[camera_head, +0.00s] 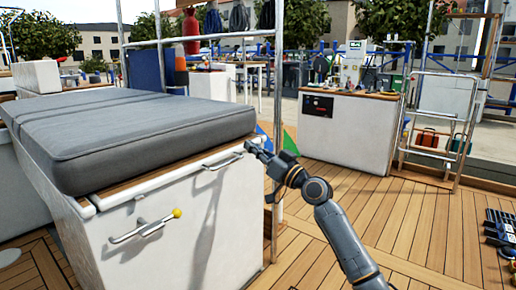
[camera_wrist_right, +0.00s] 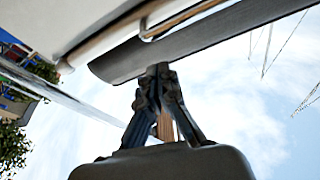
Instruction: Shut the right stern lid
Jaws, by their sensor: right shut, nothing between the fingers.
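The stern lid is the white, wood-trimmed top (camera_head: 120,192) of a white locker (camera_head: 180,240), with a thick grey cushion (camera_head: 130,135) on it. A thin metal handle (camera_head: 222,160) is on its front edge. The lid looks almost level; I cannot tell whether it is fully down. My right gripper (camera_head: 252,148) is shut and empty at the lid's front right corner, just right of the handle. In the right wrist view the closed fingertips (camera_wrist_right: 158,70) meet or nearly meet a dark edge (camera_wrist_right: 200,40); contact is unclear. My left gripper is out of view.
A latch with a yellow knob (camera_head: 177,213) sticks out of the locker front. A metal post (camera_head: 278,110) stands close beside my right gripper. A white cabinet (camera_head: 345,130) and a ladder (camera_head: 435,125) stand further back. The wooden deck (camera_head: 400,220) to the right is mostly clear.

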